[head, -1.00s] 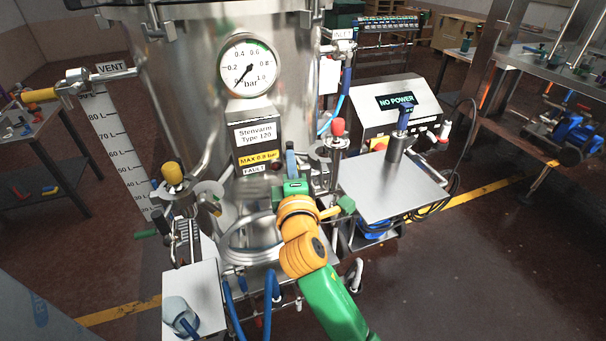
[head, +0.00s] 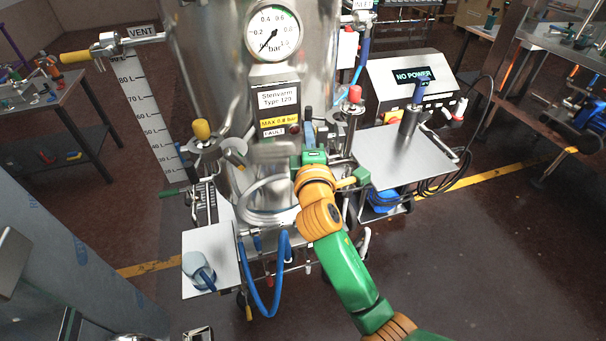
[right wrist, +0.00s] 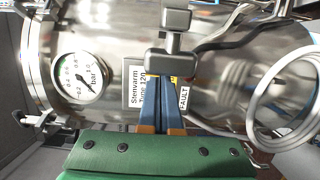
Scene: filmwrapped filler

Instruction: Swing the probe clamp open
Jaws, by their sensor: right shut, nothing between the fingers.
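My right gripper (head: 309,133) is in front of the steel tank, below and right of its label plate. In the right wrist view its blue fingers (right wrist: 163,105) are together, with nothing seen between them. A grey part with two blocks (right wrist: 172,62) stands close at the fingertips; it may be the probe clamp, and I cannot tell whether they touch. In the head view a blurred grey bar (head: 272,150) shows left of the gripper, below the FAULT label. A blue-topped probe-like rod (head: 416,98) stands on the right cart. My left gripper is not seen.
A pressure gauge (head: 272,33) and a clear coiled hose (head: 265,200) are on the tank. Yellow-capped (head: 201,130) and red-capped (head: 354,95) valves flank it. The right cart (head: 385,160) carries a "NO POWER" box (head: 412,78). Floor at lower right is free.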

